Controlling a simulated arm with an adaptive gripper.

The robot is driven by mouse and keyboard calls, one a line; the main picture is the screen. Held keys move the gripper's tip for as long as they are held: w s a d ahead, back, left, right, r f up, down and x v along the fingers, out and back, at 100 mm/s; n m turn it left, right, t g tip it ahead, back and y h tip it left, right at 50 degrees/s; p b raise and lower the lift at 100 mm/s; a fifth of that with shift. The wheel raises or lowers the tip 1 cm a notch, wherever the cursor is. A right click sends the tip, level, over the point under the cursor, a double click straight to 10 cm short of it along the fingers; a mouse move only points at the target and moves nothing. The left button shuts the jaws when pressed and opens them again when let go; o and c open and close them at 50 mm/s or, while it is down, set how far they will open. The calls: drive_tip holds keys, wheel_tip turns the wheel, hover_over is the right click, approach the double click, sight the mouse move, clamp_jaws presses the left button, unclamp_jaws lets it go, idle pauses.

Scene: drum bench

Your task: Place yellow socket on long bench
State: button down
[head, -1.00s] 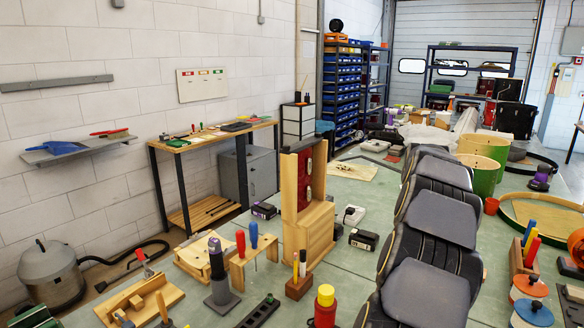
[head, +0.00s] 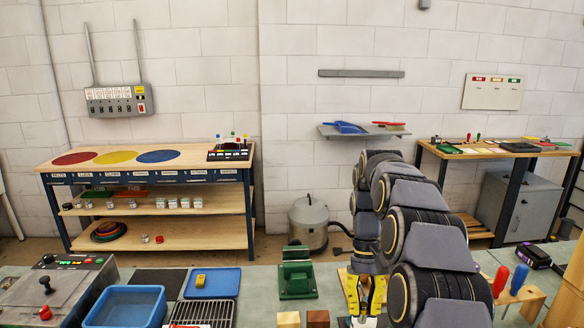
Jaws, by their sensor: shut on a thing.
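A long bench (head: 240,172) stands against the wall at the left in the head view. Its wooden top bears red, yellow and blue discs, and lower shelves hold small metal parts. My arm curves up from the bottom right and then down. My arm hides part of the area behind.
On the near table are a blue bin (head: 125,306), a blue mat (head: 213,291) with a small yellow piece (head: 200,281), a wire rack (head: 203,312) and a green fixture (head: 297,276). A grey vacuum (head: 309,222) stands on the floor right of the long bench.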

drive_tip(key=shift+n+h, duration=0.3)
drive_tip(key=shift+n, duration=0.4)
drive_tip(key=a, duration=0.5)
drive_tip(key=shift+w+a, duration=0.25)
drive_tip(key=shift+w, duration=0.15)
drive_tip(key=s+d+f+m+t+y, duration=0.1)
drive_tip(key=s+d+f+m+t, duration=0.1)
drive_tip(key=s+d+f+m, duration=0.45)
drive_tip(key=s+d+f+m+t+y, duration=0.25)
drive_tip(key=d+m, duration=0.45)
drive_tip(key=d, duration=0.5)
drive_tip(key=s+d+f+m+t+y, duration=0.1)
drive_tip(key=s+d+f+m, duration=0.35)
drive_tip(key=d+m, duration=0.4)
drive_tip(key=shift+n, duration=0.5)
drive_tip(key=w+d+f, duration=0.6)
drive_tip(key=d, duration=0.1)
drive_tip(key=w+d+f, duration=0.3)
drive_tip(key=shift+d+f, duration=0.15)
drive_tip(key=shift+d, duration=0.1)
drive_tip(key=shift+w+d+f, duration=0.1)
drive_tip(key=shift+w+d, duration=0.05)
drive_tip(key=shift+w+d+f, duration=0.1)
drive_tip(key=shift+w+f, duration=0.05)
drive_tip(key=shift+f, duration=1.7)
